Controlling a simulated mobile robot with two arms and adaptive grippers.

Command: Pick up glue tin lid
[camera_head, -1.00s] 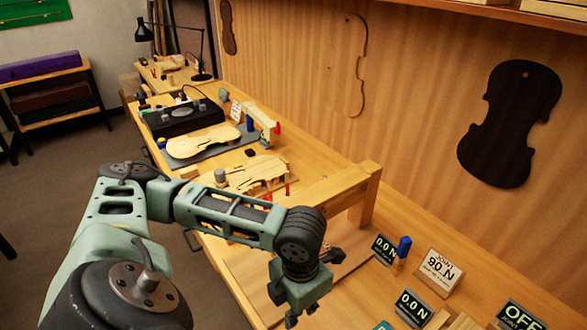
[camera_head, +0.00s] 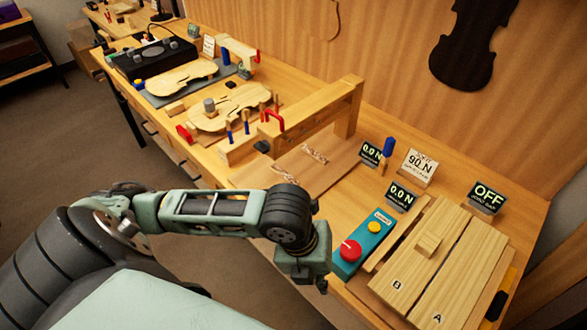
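My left arm reaches in from the left, and its gripper (camera_head: 310,278) hangs at its end over the front edge of the bench, left of the teal control box. Its fingers are mostly hidden behind its own green body, so I cannot tell whether it is open or shut. My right gripper is not in view. A small grey cylinder (camera_head: 209,105) stands on a pale violin plate (camera_head: 229,106) farther along the bench. It may be a tin, but no lid can be told apart at this size.
The teal box (camera_head: 364,243) has a red and a yellow button. Wooden boards (camera_head: 455,265) lie at right, with several small displays behind. A wooden beam frame (camera_head: 306,116) rises mid-bench. The brown board (camera_head: 312,163) beneath is mostly clear.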

